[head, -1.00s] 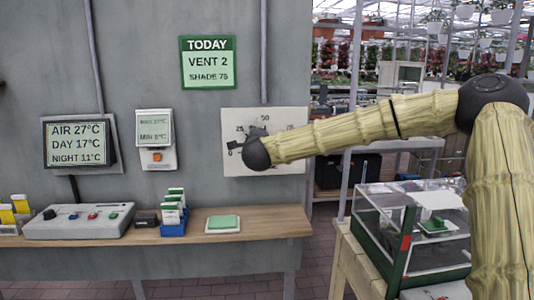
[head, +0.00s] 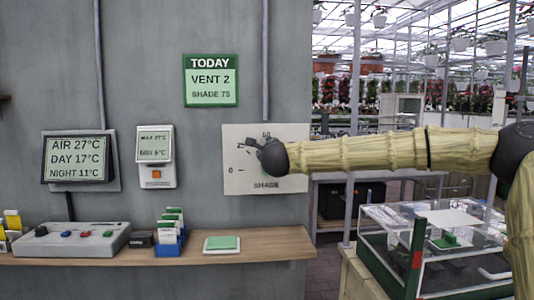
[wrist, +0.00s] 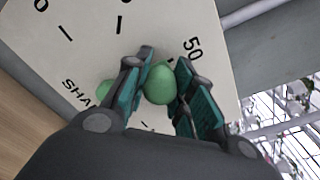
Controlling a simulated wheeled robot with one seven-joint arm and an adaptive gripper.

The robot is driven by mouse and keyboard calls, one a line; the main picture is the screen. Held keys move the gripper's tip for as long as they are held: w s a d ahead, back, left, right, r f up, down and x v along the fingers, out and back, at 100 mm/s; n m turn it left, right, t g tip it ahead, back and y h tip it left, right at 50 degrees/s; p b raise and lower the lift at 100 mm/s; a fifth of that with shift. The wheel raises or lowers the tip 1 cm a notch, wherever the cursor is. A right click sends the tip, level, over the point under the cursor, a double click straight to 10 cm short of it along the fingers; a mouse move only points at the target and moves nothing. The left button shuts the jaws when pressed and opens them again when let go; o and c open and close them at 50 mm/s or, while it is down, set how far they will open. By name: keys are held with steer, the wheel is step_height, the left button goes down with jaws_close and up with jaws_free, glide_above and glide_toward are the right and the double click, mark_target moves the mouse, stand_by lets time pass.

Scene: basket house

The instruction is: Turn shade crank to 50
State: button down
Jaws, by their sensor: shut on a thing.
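The white shade dial plate (head: 285,180) hangs on the grey wall, with "0" at lower left, "SHADE" at the bottom and "50" partly hidden at the top. My gripper (head: 256,143) is in front of its upper middle, below the "50". In the wrist view my gripper (wrist: 161,85) is shut on the green crank knob (wrist: 160,82), one finger on each side. A second green part (wrist: 103,88) shows beyond the left finger. The "50" (wrist: 193,48) on the plate (wrist: 95,55) is beside the right finger. The crank's exact reading is hidden.
A wooden shelf (head: 120,255) below holds a control box (head: 70,240), seed packets and a green pad (head: 222,244). A glass case (head: 435,245) stands at right, below my arm.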

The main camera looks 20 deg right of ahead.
steer(key=shift+f, duration=0.25)
steer(key=c, duration=1.3)
jaws_free()
steer(key=shift+o, duration=0.8)
steer(key=shift+r, duration=0.1)
steer(key=shift+s+a, duration=0.1)
steer(key=shift+s, duration=0.05)
steer(key=v, duration=1.1)
steer(key=shift+s, duration=0.4)
